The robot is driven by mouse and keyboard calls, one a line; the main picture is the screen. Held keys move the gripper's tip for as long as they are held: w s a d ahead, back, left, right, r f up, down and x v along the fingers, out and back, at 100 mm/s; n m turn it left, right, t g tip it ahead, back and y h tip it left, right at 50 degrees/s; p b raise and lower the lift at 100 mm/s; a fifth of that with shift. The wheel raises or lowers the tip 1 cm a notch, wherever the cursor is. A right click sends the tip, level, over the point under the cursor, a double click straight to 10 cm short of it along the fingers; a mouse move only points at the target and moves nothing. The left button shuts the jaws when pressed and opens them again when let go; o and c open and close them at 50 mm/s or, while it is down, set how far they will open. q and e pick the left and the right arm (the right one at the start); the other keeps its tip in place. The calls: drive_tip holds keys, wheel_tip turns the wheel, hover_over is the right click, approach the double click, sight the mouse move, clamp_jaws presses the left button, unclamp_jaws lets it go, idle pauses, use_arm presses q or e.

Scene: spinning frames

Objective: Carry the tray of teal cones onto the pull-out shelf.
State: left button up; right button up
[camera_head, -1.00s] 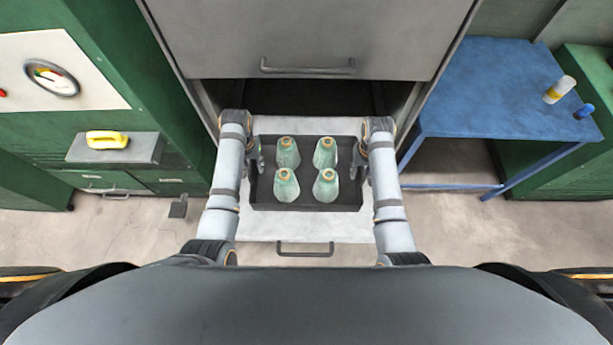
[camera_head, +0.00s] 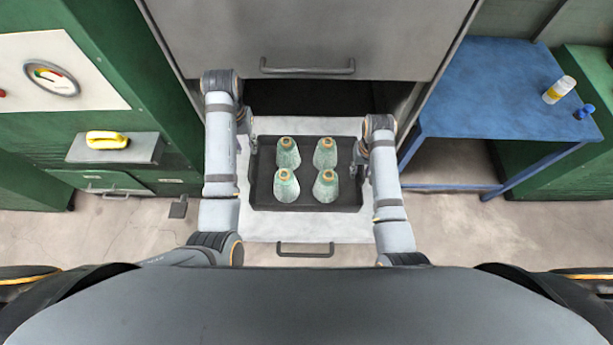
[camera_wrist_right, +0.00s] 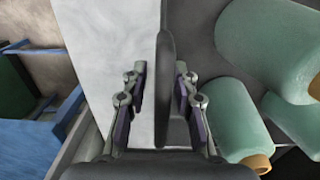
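The dark tray (camera_head: 305,202) rests flat on the pulled-out white shelf (camera_head: 262,228). Several teal cones (camera_head: 287,187) stand upright in it. My right gripper (camera_head: 361,160) is at the tray's right wall. In the right wrist view the tray wall (camera_wrist_right: 164,85) stands between the open fingers of my right gripper (camera_wrist_right: 162,95), with a gap on each side. My left gripper (camera_head: 250,137) is near the tray's far left corner, clear of the left wall and apparently open; its fingertips are small in the head view.
A grey cabinet front (camera_head: 310,35) with a handle rises behind the shelf. A blue table (camera_head: 490,90) with a yellow-and-white bottle (camera_head: 558,90) stands on the right. A green machine (camera_head: 110,25) with a gauge and a ledge holding a yellow object (camera_head: 107,139) is on the left.

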wheel_tip(320, 180, up, 11)
drive_tip(key=shift+r, duration=0.1)
use_arm(q)
drive_tip(key=shift+s+f, duration=0.1)
idle(0.6)
